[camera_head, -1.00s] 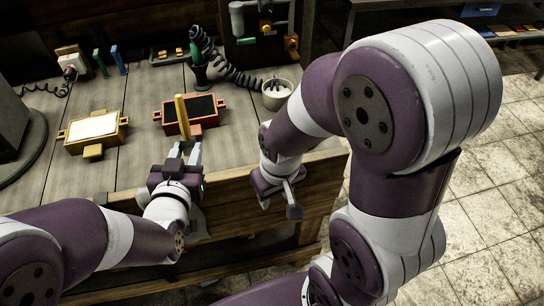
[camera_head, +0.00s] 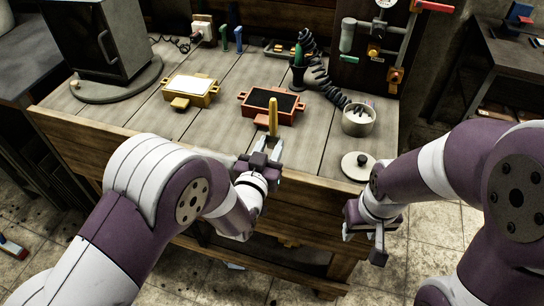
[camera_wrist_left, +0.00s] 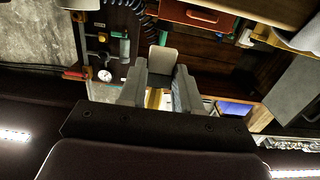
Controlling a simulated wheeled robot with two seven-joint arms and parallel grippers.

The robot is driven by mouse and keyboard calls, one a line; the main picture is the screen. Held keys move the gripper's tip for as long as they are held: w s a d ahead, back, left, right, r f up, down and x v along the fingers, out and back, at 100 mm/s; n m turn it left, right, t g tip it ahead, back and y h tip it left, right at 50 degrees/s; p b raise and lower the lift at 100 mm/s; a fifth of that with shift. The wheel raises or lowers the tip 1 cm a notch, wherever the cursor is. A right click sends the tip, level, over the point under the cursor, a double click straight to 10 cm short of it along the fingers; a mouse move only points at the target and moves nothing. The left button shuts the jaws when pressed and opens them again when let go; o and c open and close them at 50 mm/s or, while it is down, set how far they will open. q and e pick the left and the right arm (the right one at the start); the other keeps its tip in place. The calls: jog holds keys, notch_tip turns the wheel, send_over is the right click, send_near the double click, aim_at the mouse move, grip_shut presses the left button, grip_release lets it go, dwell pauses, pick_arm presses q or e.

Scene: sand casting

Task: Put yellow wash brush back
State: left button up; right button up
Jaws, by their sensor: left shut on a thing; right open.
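The yellow wash brush (camera_head: 272,116) stands roughly upright in my left gripper (camera_head: 268,146), at the table's front edge, in front of the orange flask. My left gripper is shut on it. In the left wrist view the fingers (camera_wrist_left: 160,84) close around a yellow piece (camera_wrist_left: 154,98), mostly hidden. My right gripper (camera_head: 367,232) is open and empty, low in front of the table's right front corner. I cannot tell which place the brush belongs in; a grey pot (camera_head: 358,123) stands at the table's right side.
An orange flask with black sand (camera_head: 257,98) and a yellow flask with white filling (camera_head: 190,84) lie on the table. A round lid (camera_head: 357,170) lies near the front right corner. A coiled hose (camera_head: 322,75) and a dark furnace (camera_head: 102,40) stand behind. Bare planks are between them.

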pick_arm(q)
jog(key=shift+w+d+f, duration=0.15)
jog(key=shift+w+f, duration=0.25)
jog(key=shift+w, duration=0.35)
jog(key=shift+w+f, duration=0.25)
jog(key=shift+f, duration=0.1)
jog(key=f, duration=0.3)
jog(key=shift+a, duration=0.2)
jog(key=shift+d+f, duration=0.15)
jog(key=shift+f, duration=0.15)
jog(key=shift+f, duration=0.2)
jog(key=o, duration=1)
